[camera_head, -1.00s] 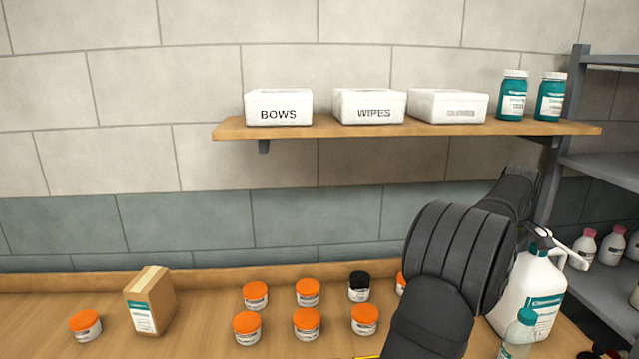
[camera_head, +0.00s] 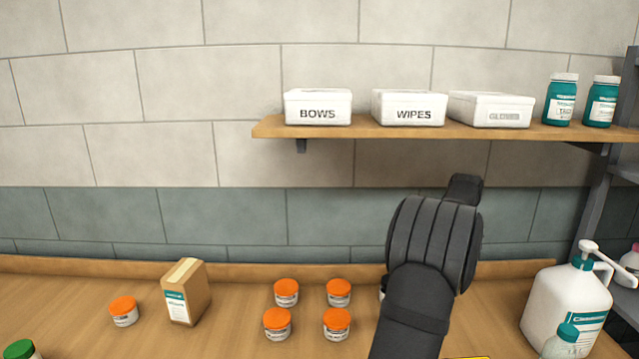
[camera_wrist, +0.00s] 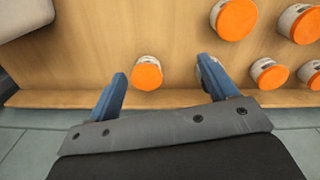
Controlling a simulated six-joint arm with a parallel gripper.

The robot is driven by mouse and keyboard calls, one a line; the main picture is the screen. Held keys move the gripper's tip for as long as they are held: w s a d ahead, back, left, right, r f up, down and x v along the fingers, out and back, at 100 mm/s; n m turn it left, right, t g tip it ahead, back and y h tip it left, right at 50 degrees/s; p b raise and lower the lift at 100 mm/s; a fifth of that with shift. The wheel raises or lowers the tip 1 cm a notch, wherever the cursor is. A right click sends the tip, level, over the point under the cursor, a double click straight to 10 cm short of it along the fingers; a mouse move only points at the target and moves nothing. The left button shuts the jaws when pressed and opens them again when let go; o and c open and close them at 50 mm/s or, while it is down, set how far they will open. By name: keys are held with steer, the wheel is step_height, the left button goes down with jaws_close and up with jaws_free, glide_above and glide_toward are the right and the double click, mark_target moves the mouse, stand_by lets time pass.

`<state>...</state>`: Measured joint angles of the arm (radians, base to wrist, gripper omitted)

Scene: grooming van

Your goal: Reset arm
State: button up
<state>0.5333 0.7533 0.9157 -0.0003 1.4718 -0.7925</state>
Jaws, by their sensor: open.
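My gripper (camera_wrist: 165,80) shows only in the wrist view, with its two blue fingers spread apart and nothing held between them. An orange-lidded jar (camera_wrist: 147,74) stands on the counter beyond the gap between the fingers. Another jar is partly hidden behind the right finger. In the head view my dark arm rises at right of centre in front of the counter (camera_head: 230,325). The gripper itself is not visible there. The arm hides part of the counter and nearly all of a jar behind it.
Orange-lidded jars (camera_head: 277,323) stand left of my arm. A cardboard box (camera_head: 185,293) and a lone orange-lidded jar (camera_head: 124,311) are farther left. A white pump jug (camera_head: 567,305) stands at right. A wall shelf (camera_head: 390,131) above holds white boxes and two teal bottles.

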steer(key=w+a+f, duration=0.1)
steer(key=w+a, duration=0.1)
steer(key=a, duration=0.3)
steer(key=w+a+f+m, duration=0.1)
steer(key=w+a, duration=0.2)
steer(key=a, duration=0.2)
steer(key=shift+w+a+f, duration=0.15)
steer(key=shift+a+f, duration=0.15)
steer(key=shift+f, duration=0.05)
